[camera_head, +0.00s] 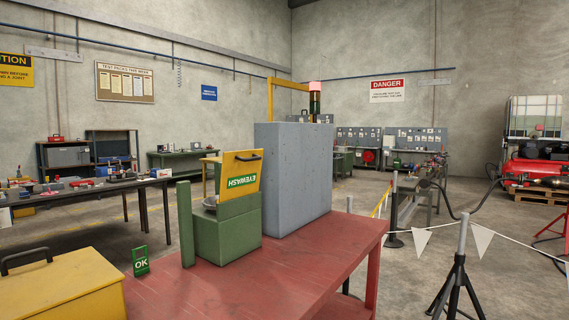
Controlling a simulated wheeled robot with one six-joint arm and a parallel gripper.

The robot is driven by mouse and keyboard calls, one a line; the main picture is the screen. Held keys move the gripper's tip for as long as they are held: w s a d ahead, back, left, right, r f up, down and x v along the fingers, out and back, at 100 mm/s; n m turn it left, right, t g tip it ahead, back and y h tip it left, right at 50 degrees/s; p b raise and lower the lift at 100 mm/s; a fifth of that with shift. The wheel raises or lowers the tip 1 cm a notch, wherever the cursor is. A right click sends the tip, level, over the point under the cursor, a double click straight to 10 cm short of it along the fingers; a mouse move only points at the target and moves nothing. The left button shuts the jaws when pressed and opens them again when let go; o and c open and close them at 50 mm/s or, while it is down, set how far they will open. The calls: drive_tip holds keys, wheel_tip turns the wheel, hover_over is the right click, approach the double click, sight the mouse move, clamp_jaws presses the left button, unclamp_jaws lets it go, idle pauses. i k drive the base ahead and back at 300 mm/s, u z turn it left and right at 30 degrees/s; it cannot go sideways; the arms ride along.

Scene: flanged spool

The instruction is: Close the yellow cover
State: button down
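The yellow cover (241,171) stands raised, nearly upright, above a green box (228,229) on a red-topped bench. The cover's hinge cannot be made out clearly. My gripper is not in view.
A green post (186,223) stands just left of the box, and a tall grey block (295,178) close at right. A green OK sign (141,261) and a yellow case (72,288) are at left. The red bench top (290,275) is clear in front.

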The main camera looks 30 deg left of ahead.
sight(241, 172)
drive_tip(key=u, duration=0.15)
drive_tip(key=i, duration=0.65)
drive_tip(key=u, duration=0.8)
drive_tip(key=i, duration=0.55)
drive_tip(key=u, duration=0.55)
